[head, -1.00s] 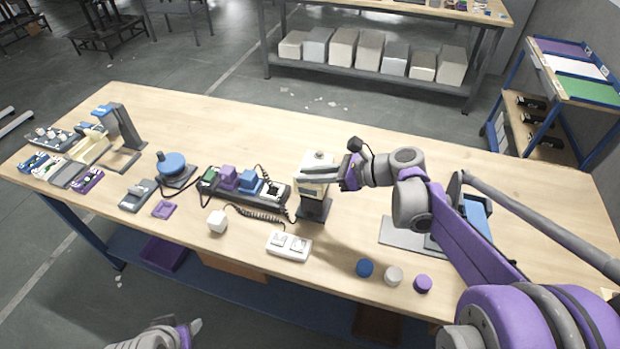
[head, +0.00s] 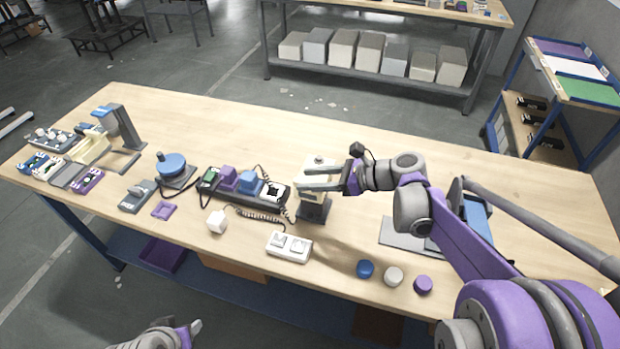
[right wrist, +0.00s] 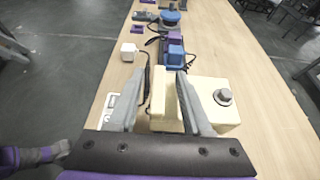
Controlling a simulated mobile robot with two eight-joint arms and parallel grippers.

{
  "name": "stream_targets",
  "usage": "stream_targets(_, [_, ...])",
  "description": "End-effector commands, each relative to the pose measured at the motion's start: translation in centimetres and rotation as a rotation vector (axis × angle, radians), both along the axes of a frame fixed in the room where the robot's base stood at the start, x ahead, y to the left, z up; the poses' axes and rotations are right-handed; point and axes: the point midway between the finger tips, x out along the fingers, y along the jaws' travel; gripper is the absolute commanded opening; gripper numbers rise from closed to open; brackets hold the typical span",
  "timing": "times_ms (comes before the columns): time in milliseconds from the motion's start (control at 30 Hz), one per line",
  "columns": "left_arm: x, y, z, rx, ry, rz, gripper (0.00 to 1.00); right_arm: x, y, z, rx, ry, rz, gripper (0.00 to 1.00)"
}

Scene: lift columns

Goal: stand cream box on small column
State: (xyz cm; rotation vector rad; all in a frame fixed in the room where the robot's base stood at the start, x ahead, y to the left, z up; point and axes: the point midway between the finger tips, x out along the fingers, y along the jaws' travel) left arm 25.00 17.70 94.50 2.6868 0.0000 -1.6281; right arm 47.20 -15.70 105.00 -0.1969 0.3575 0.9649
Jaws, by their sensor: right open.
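A cream box-shaped body (head: 313,166) with a round knob on top stands at the middle of the table, above a small dark column base (head: 313,211). My right gripper (head: 308,178) is open at this body, coming in from the right. In the right wrist view, an upright cream part (right wrist: 166,103) lies between the spread fingers, and the cream block with the metal knob (right wrist: 222,96) is beside the right finger. I cannot tell whether these two cream parts are joined. The fingers hide part of the front. My left gripper (head: 190,332) is low at the bottom edge, apart from the table.
A panel with switches (head: 289,246) and a white cube (head: 217,222) lie in front. A cabled unit with purple and blue blocks (head: 248,182) is to the left. Blue (head: 365,269), white (head: 393,276) and purple (head: 423,285) discs lie near the front edge. The back of the table is clear.

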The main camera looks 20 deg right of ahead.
Motion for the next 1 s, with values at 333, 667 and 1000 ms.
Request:
stream_targets(333, [-0.2, 0.0, -0.5, 0.0, 0.003, 0.0, 0.5, -3.6, -5.4, 2.5, 0.0, 0.001, -0.006, 0.49])
stream_targets(667, [-0.3, 0.0, -0.8, 0.0, 0.005, 0.0, 0.5, -5.8, -8.6, 4.2, 0.0, 0.0, -0.001, 0.49])
stream_targets(1000, [-0.3, 0.0, -0.7, 0.0, 0.005, 0.0, 0.5, -9.9, -3.2, -0.5, -0.402, -0.13, 0.221, 0.49])
